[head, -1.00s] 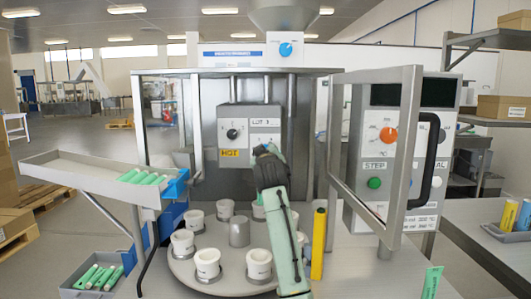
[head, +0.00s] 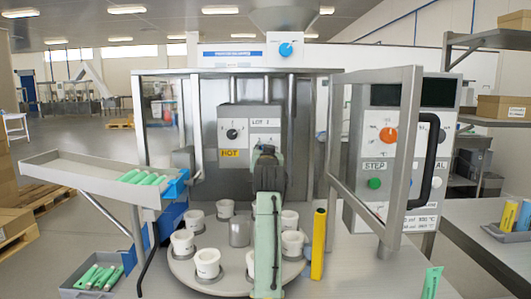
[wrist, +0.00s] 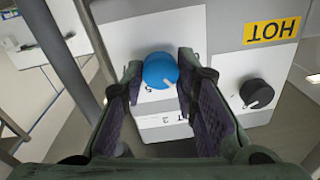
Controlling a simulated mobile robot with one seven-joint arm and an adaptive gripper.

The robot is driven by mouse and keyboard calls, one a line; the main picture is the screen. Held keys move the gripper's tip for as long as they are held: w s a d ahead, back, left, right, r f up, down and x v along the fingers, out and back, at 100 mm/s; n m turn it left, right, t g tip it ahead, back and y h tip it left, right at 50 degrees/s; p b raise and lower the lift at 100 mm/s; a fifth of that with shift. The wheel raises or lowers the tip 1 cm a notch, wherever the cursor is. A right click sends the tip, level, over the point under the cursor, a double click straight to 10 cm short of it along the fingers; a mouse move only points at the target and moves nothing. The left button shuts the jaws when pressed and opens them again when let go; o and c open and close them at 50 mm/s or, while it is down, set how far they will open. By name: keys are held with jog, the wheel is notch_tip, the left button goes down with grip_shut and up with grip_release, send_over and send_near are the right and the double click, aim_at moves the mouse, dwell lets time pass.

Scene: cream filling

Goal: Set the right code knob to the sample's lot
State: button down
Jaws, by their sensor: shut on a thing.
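The grey code panel (head: 232,116) stands at the back of the machine, with a "LOT 3" label (head: 262,121) at its upper right. The blue code knob (wrist: 160,70) is between my two fingers in the wrist view, where the panel appears upside down. Its white pointer aims to the lower right there, and a small number is printed just below it. My gripper (wrist: 158,77) is shut on this knob. In the head view my arm hides the knob. The black knob (wrist: 256,93) is beside it, next to the yellow HOT label (wrist: 272,32).
White cups (head: 207,263) stand on a round turntable (head: 205,284) below the panel. An open framed door (head: 410,150) and a yellow post (head: 318,245) are on the right. A tray with green tubes (head: 140,178) is on the left. A green piece (head: 432,282) stands at front right.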

jog(key=shift+m, duration=0.5)
jog(key=c, duration=1.2)
grip_release()
jog(key=shift+c, duration=0.2)
jog(key=s, duration=1.2)
jog(key=shift+f, duration=0.25)
jog(key=shift+d, duration=0.1)
